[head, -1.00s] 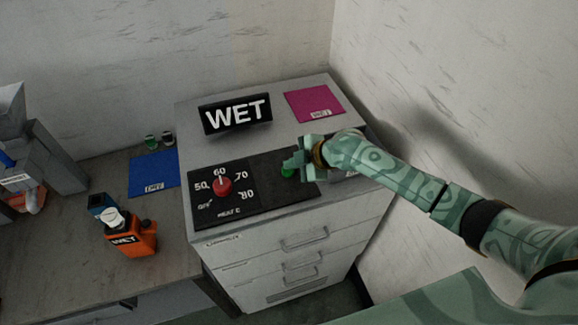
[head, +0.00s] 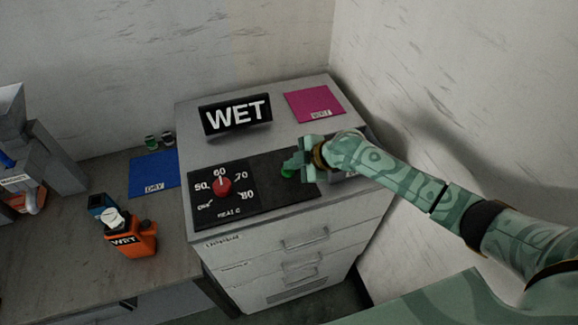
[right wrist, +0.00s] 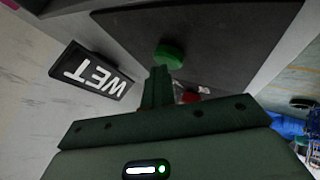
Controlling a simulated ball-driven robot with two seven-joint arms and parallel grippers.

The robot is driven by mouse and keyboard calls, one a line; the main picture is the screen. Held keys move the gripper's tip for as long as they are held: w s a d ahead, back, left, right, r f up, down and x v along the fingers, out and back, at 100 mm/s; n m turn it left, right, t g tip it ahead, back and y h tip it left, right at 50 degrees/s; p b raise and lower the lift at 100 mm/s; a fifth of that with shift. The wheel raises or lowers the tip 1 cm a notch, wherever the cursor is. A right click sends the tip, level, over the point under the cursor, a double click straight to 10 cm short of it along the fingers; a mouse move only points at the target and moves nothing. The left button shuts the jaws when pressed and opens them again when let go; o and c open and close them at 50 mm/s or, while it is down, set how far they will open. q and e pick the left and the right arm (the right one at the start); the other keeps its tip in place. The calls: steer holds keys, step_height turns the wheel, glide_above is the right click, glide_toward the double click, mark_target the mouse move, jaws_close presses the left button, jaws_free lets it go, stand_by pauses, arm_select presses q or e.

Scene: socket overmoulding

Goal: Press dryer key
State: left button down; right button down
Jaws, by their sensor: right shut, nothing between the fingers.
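The green key (head: 287,171) sits on the dryer's black panel (head: 262,178), right of the red heat knob (head: 224,187), which points near 60. My right gripper (head: 291,164) is shut and empty, with its fingertips at the green key and partly covering it. In the right wrist view the shut fingers (right wrist: 158,75) point at the green key (right wrist: 169,55) and overlap its edge; I cannot tell whether they touch it. The black sign (head: 236,114) on the dryer reads WET; it also shows in the right wrist view (right wrist: 92,77). My left gripper is not in view.
A pink mat (head: 314,104) lies at the dryer's back right. On the bench to the left are a blue mat (head: 153,174) marked DRY, an orange bottle (head: 130,240) labelled WET and two small green-topped pieces (head: 159,141). Drawers (head: 300,255) are below; walls stand behind and right.

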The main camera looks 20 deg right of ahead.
mark_target(293, 171)
steer(key=shift+s+f, duration=0.15)
steer(key=shift+f, duration=0.15)
steer(key=shift+s+d+f+b, duration=0.1)
steer(key=shift+s+f+b, duration=0.2)
steer(key=shift+f, duration=0.25)
steer(key=shift+w, duration=0.1)
steer(key=shift+r, duration=0.1)
stand_by(0.4)
steer(key=shift+w+r+p, duration=0.1)
steer(key=shift+r+p, duration=0.3)
steer(key=shift+p, duration=0.15)
step_height(293, 171, up, 6)
steer(key=p, duration=0.5)
steer(key=shift+w, duration=0.15)
steer(key=shift+w+f, duration=0.1)
steer(key=shift+f, duration=0.05)
